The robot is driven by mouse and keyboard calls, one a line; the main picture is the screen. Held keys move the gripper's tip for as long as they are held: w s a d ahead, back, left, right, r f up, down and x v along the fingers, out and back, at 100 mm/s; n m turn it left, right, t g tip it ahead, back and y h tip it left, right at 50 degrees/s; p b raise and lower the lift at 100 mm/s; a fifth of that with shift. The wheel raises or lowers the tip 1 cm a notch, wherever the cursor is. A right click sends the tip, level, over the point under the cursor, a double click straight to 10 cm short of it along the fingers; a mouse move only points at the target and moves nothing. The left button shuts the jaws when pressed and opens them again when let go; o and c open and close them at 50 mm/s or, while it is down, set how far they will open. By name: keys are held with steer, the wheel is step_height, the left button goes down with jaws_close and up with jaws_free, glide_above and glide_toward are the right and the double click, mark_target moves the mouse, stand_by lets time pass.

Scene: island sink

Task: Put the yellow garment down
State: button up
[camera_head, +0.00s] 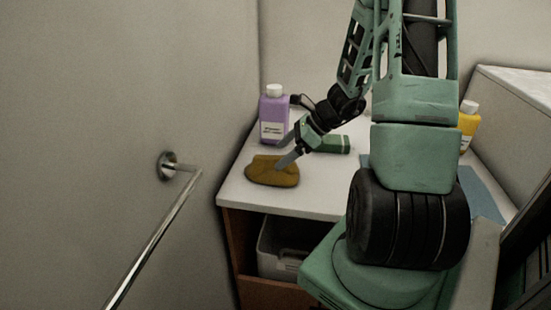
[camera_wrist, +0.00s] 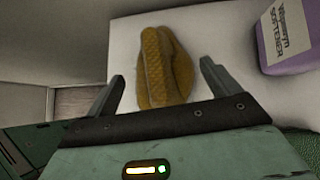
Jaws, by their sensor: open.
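The yellow garment (camera_head: 268,172), a mustard-yellow folded bundle, lies on the white countertop (camera_head: 305,202) near its left front corner. In the wrist view the garment (camera_wrist: 166,68) lies beyond and between the two spread fingers, with no finger seen closed on it. My gripper (camera_head: 284,152) is open, its fingertips just above or beside the garment's right back side in the head view. In the wrist view my gripper (camera_wrist: 160,82) shows a wide gap between the fingers. I cannot tell whether a fingertip touches the cloth.
A purple bottle (camera_head: 273,116) stands behind the garment; it also shows in the wrist view (camera_wrist: 288,38). A green item (camera_head: 333,144) lies right of my gripper. A yellow bottle (camera_head: 467,124) stands far right. A metal rail (camera_head: 150,240) is at left. A grey bin (camera_head: 280,250) sits below the counter.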

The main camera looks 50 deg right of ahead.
steer(key=v, duration=0.7)
steer(key=shift+s+r, duration=0.25)
steer(key=shift+s+d, duration=0.1)
steer(key=shift+d, duration=0.05)
